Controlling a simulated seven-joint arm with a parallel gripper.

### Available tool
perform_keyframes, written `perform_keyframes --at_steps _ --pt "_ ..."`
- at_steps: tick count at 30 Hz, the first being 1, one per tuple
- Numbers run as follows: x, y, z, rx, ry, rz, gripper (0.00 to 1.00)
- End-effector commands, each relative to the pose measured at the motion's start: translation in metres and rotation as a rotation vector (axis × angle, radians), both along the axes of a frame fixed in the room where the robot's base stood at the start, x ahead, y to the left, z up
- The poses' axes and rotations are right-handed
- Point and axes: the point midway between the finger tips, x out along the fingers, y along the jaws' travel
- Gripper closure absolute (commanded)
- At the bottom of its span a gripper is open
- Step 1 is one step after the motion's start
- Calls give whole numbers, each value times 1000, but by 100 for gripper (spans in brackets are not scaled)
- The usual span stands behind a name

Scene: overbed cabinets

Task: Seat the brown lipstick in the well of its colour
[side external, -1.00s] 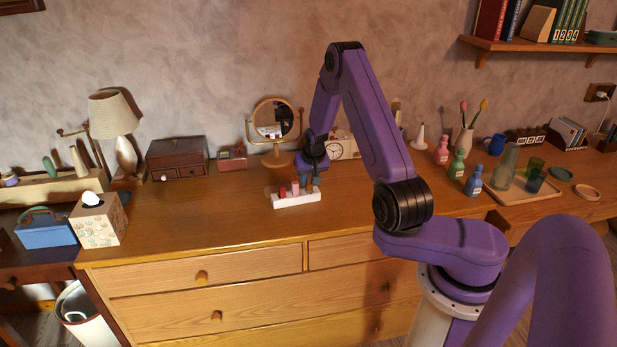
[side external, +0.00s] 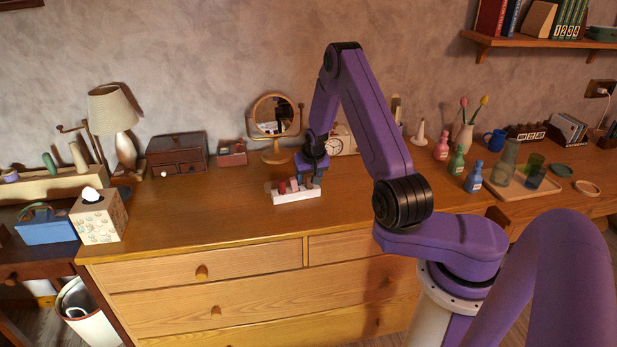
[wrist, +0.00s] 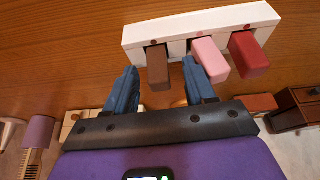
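The brown lipstick (wrist: 158,70) stands at the left end of a white block (wrist: 185,28) in the wrist view, beside a brown dot on that block. Its base appears to be in the well there; how deep it sits I cannot tell. My gripper (wrist: 160,67) has its two blue fingers on either side of the brown lipstick, with a visible gap on both sides. A pink lipstick (wrist: 210,57) and a red lipstick (wrist: 249,55) stand in the same block. In the side view, my gripper (side external: 311,181) is at the block's right end and hides the brown lipstick.
The block (side external: 297,196) rests on the wooden dresser top (side external: 220,215). A round mirror (side external: 272,116) and a clock (side external: 334,146) stand behind it. Coloured bottles (side external: 457,161) and a tray (side external: 520,190) are to the right.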

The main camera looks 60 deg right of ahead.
Motion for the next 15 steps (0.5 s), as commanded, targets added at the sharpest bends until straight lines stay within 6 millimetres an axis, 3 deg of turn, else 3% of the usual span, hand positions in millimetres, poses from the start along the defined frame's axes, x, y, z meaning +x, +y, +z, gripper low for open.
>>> perform_keyframes --at_steps 8,15 --pt "-1 1 5 -1 -1 1 45" --pt "-9 8 31 -1 -2 0 45"
